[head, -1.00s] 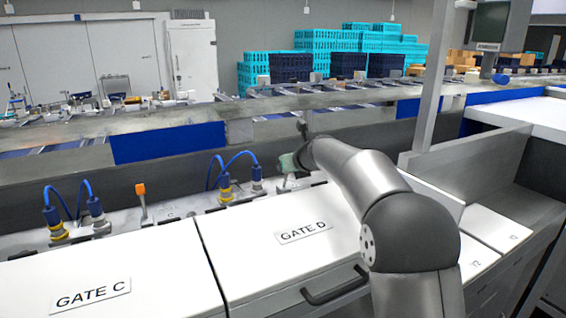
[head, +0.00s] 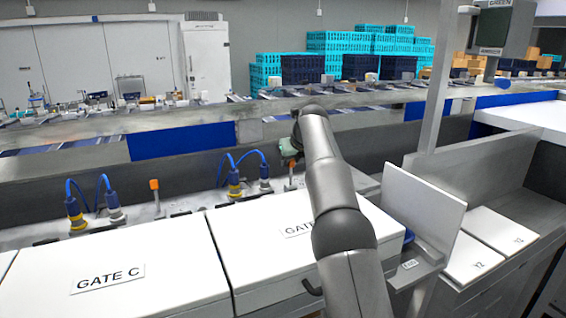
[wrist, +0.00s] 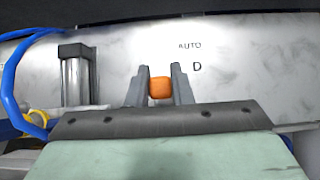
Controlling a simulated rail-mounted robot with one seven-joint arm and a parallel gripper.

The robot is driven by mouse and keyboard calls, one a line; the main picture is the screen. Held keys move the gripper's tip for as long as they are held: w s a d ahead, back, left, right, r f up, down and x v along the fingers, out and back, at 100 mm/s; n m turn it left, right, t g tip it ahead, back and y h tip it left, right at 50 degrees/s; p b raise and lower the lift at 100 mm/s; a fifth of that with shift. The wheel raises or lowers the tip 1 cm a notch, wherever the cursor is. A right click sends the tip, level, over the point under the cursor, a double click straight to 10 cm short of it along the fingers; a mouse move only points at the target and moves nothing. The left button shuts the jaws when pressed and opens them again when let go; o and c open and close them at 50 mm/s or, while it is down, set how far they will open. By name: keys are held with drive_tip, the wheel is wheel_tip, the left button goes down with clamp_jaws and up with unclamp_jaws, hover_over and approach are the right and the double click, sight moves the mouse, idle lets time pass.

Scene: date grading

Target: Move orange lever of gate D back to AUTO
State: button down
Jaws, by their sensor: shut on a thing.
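The orange lever of gate D shows as an orange knob (wrist: 160,88) in the wrist view, between my two grey fingers. My gripper (wrist: 160,71) is shut on this knob. The AUTO marking (wrist: 190,45) and the letter D (wrist: 197,67) are on the metal panel, above and right of the knob in that view. The lever's stalk and pivot are hidden there. In the head view my gripper (head: 290,152) is above the panel behind the gate D cover (head: 262,235). My arm partly covers the GATE D label (head: 297,229).
Blue-cabled connectors (head: 264,178) stand left of my gripper, and a grey cylinder (wrist: 76,78) shows close by in the wrist view. Another orange lever (head: 155,192) stands behind the GATE C cover (head: 110,278). A white upright plate (head: 422,212) and a post stand to the right.

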drive_tip(key=shift+r, duration=0.1)
idle(0.3)
drive_tip(key=c, duration=1.3)
unclamp_jaws()
drive_tip(key=b+v, duration=0.1)
drive_tip(key=v, duration=1.6)
drive_tip(key=shift+r, duration=0.2)
